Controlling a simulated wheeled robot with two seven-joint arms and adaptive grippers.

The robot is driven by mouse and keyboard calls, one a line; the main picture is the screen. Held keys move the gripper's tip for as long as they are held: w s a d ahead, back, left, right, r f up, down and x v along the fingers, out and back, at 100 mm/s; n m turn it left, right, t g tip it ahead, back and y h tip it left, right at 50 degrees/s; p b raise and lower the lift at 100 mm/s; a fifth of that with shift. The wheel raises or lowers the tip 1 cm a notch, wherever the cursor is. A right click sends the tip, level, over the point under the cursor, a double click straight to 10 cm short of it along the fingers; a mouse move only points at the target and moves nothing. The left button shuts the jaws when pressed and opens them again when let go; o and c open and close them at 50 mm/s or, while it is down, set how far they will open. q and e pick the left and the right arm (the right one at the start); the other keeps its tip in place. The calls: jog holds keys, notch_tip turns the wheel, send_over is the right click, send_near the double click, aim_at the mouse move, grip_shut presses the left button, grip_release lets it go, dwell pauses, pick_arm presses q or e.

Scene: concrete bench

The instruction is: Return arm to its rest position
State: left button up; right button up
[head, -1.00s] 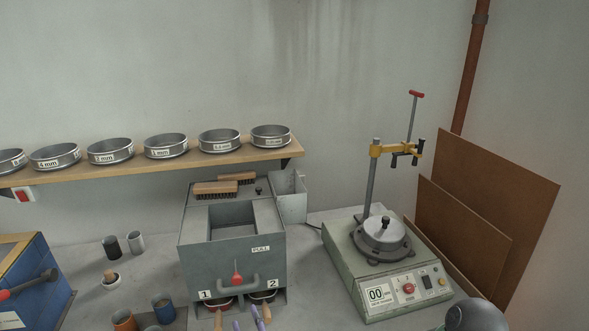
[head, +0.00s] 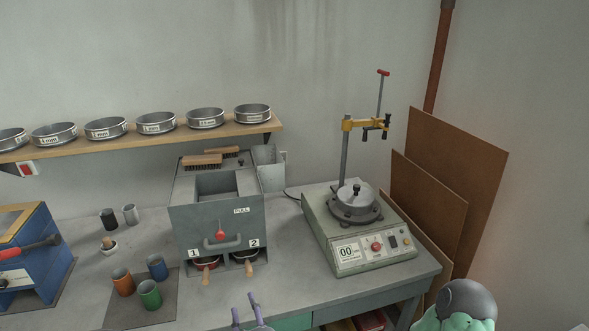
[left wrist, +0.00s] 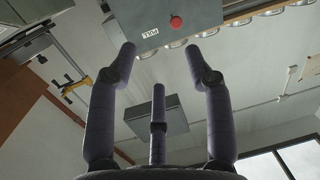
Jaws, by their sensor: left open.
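My left gripper (head: 244,307) shows only by its purple fingertips at the bottom edge of the head view. It is in front of the grey box-shaped machine (head: 259,215), with a gap between them. In the left wrist view, the fingers of the left gripper (left wrist: 160,52) are spread apart with nothing held between them. The rest of the left arm is out of the head view. My right gripper is not in view.
Orange, blue and green cups (head: 149,295) stand to the left on a dark mat. A green-grey device (head: 361,258) with a clamp post stands right. Sieves line the shelf (head: 222,131).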

pick_arm(q)
notch_tip(320, 180, down, 21)
jog(key=m+g+h, duration=0.3)
jog(key=g+h, duration=0.3)
jog(key=s+d+f+g+h, duration=0.1)
jog(key=s+f+g+h, duration=0.3)
jog(key=s+f+g, duration=0.5)
jog(key=s+f, duration=0.5)
jog(key=s, duration=0.4)
jog(key=shift+s+f+m, duration=0.25)
jog(key=shift+f+m, duration=0.05)
jog(key=shift+f, duration=0.1)
jog(key=shift+c, duration=0.3)
